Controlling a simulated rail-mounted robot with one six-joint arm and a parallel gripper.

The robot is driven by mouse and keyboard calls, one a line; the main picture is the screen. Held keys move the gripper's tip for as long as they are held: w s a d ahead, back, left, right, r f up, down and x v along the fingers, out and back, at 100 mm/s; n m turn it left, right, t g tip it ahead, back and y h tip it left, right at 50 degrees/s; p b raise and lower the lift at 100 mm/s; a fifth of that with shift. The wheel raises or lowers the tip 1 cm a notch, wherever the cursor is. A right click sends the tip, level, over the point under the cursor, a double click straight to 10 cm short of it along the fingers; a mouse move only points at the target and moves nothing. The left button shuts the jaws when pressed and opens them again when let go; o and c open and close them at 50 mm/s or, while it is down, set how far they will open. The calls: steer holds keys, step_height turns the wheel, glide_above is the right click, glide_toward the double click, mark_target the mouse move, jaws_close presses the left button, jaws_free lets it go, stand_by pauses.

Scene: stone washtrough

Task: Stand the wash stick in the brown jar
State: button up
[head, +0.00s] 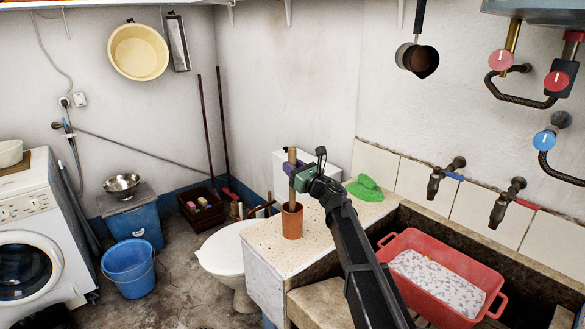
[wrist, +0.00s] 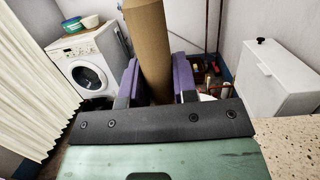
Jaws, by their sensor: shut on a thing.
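The wash stick (head: 292,188) is a plain brown rod, roughly upright, in the head view. My gripper (head: 297,172), with purple fingers, is shut on its upper part. In the wrist view the stick (wrist: 150,45) rises between the two purple fingers. The brown jar (head: 292,222) stands upright on the speckled counter directly below my gripper. The stick's lower part reaches down to the jar's mouth and its lower end is hidden, seemingly inside the jar. I cannot tell whether it touches the bottom. The jar does not show in the wrist view.
The speckled counter (head: 268,238) has a green cloth (head: 365,188) to the jar's right. A red basin (head: 440,275) sits in the stone trough under the taps (head: 507,202). A white toilet (head: 222,252) stands left of the counter. The counter around the jar is mostly clear.

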steer(key=o, duration=1)
steer(key=b+v, duration=0.2)
steer(key=v, duration=0.8)
steer(key=shift+s+d, duration=0.25)
steer(key=shift+d, duration=0.05)
